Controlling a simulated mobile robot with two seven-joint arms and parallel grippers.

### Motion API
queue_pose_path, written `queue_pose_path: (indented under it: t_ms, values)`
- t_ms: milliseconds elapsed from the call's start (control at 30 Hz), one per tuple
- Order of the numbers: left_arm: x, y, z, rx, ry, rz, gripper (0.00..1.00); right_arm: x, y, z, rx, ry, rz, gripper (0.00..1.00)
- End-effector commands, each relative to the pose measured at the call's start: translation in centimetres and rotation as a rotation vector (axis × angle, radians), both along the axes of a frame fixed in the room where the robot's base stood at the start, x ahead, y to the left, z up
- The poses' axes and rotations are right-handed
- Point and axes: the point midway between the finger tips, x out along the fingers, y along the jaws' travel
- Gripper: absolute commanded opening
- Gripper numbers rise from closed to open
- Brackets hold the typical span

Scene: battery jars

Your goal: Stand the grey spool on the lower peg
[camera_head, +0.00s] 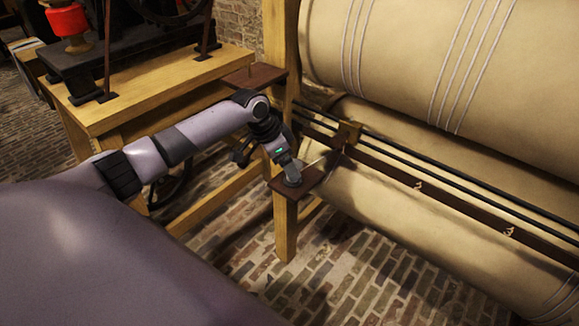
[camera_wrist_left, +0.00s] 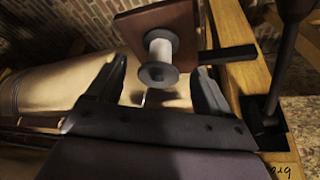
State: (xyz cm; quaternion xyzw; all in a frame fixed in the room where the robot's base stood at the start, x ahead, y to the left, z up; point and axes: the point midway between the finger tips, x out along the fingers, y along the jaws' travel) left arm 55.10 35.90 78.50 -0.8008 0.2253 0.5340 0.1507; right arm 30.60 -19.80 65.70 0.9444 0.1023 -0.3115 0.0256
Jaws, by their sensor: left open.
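The grey spool (camera_wrist_left: 160,56), with a pale core and dark round flanges, stands on a small brown board (camera_wrist_left: 128,28) in the left wrist view. My left gripper (camera_wrist_left: 158,72) is open, its two fingers on either side of the spool with gaps showing. In the head view the gripper (camera_head: 289,168) points down over the lower brown board (camera_head: 279,186), and the spool (camera_head: 293,181) shows only partly below it. Any peg inside the spool is hidden. A higher brown board (camera_head: 262,75) sits at the wooden frame. My right gripper is not in view.
Large cream cloth rollers (camera_head: 400,50) and dark rails (camera_head: 450,160) stand close on the right. A wooden table (camera_head: 150,90) with dark machinery and a red part (camera_head: 66,20) is at the left. A wooden post (camera_head: 285,230) supports the lower board.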

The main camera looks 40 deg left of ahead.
Motion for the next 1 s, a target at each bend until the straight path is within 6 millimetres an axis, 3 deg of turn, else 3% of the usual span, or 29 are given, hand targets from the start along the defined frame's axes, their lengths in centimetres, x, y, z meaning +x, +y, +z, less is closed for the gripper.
queue_pose_path:
  t_ms: [100, 300, 1000]
  values:
    - [-0.7, 0.4, 2.0, 0.001, -0.002, -0.001, 0.81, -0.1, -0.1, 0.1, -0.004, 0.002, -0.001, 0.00]
    - [-1.3, 0.7, 3.6, 0.000, 0.001, 0.000, 0.81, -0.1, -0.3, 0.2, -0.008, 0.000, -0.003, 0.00]
    - [-1.3, 0.8, 3.7, -0.001, 0.002, -0.001, 0.81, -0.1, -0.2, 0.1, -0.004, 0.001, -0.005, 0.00]
